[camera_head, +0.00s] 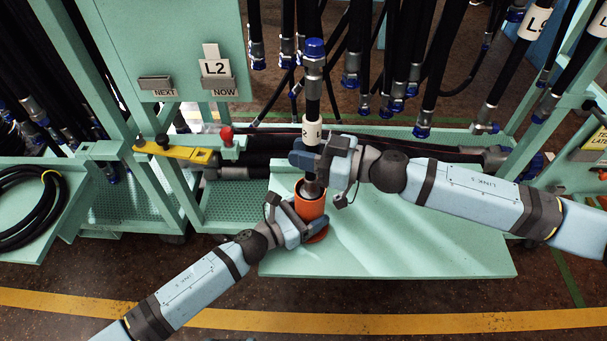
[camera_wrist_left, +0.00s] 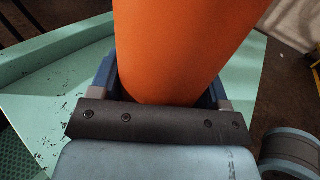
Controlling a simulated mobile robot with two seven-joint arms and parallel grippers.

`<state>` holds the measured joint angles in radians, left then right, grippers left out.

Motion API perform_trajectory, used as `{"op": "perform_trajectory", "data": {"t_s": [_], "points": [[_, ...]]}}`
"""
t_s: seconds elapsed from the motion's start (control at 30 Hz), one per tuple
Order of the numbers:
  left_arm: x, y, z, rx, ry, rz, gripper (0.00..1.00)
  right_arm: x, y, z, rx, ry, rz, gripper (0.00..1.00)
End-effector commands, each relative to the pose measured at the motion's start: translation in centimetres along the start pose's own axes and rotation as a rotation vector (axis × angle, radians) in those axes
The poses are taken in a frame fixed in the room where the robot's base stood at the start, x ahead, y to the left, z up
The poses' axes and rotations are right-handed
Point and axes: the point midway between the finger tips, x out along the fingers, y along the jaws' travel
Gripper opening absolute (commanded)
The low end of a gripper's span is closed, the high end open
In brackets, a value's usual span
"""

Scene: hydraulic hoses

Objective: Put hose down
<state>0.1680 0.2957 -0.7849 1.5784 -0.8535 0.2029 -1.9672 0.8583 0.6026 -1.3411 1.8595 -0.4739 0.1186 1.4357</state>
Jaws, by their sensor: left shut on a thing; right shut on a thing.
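The black hose (camera_head: 312,98) stands upright in the head view, with a blue-capped metal fitting on top and a white label below. My right gripper (camera_head: 309,157) is shut on the hose just below its label. My left gripper (camera_head: 304,220) is shut on an orange cylinder (camera_head: 311,205), which stands on the pale green tray (camera_head: 420,245). The hose's lower metal end is at the cylinder's mouth; I cannot tell how deep it sits. In the left wrist view the orange cylinder (camera_wrist_left: 185,45) fills the space between the fingers.
Several black hoses with blue-capped ends (camera_head: 350,75) hang behind. A sign panel (camera_head: 214,68) reads L2, NEXT and NOW. A yellow bracket (camera_head: 178,153) and red knob (camera_head: 226,134) are at the left. A coiled hose (camera_head: 30,205) lies far left. The tray's right part is clear.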

Motion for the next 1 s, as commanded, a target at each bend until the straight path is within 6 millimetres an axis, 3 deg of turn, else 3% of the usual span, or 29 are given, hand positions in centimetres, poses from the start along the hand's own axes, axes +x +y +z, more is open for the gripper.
{"op": "perform_trajectory", "data": {"t_s": [0.5,1.0], "points": [[0.0,0.0,0.0,0.000,0.000,0.000,0.42,0.1,0.0,5.9,0.001,0.001,0.000,0.00],[0.0,0.0,0.0,0.000,0.000,0.000,0.42,0.1,0.0,6.8,-0.001,0.001,-0.001,0.00]]}}
